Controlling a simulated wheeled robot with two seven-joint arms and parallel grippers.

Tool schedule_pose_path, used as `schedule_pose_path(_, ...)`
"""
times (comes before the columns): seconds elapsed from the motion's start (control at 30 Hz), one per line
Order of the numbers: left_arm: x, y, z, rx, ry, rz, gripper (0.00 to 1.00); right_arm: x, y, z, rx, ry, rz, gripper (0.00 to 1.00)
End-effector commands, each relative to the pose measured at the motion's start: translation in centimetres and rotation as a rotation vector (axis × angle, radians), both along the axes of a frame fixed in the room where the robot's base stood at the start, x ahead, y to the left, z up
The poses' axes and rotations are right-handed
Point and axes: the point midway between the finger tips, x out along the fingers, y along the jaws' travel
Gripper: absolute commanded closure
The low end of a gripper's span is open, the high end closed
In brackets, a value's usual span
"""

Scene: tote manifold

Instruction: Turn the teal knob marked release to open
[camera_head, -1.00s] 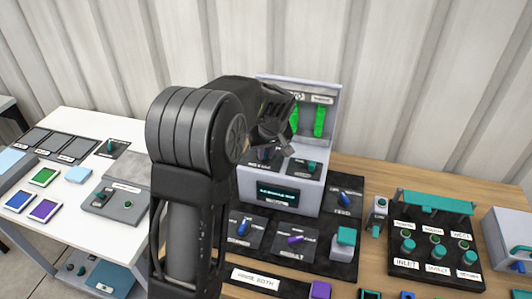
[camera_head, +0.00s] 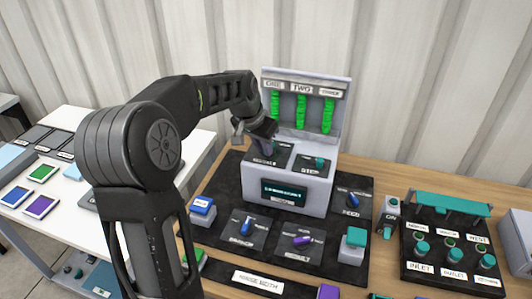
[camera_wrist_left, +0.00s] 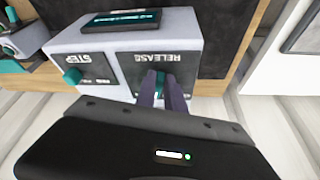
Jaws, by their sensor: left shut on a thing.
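The teal release knob (camera_wrist_left: 159,84) shows in the left wrist view between my gripper's two fingers, on a dark plate (camera_wrist_left: 140,65) whose word RELEASE reads upside down. The plate is on the top of a light grey console (camera_head: 320,180). My left gripper (camera_head: 265,147) is shut on this knob; in the left wrist view, its fingers (camera_wrist_left: 161,92) stand on both sides of it. In the head view, the gripper hides the knob. My right gripper is not in view.
A second teal knob, marked STEP (camera_head: 319,162), sits right beside the release plate. Three green columns (camera_head: 302,112) rise on the console's back panel. Blue (camera_head: 246,227) and purple (camera_head: 302,241) knobs are on the dark board in front. A manifold with teal caps (camera_head: 450,205) stands at right.

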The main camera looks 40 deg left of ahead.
Motion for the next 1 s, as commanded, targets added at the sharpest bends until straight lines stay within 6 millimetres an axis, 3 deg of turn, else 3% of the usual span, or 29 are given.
schedule_pose_path(0.43, 0.1, 0.9, -0.1, 0.003, -0.001, -0.290, 1.00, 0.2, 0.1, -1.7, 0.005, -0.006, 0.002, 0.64)
schedule_pose_path(1.0, 0.1, 0.9, 0.0, 0.003, 0.001, -0.342, 1.00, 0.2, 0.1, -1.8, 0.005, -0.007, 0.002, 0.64)
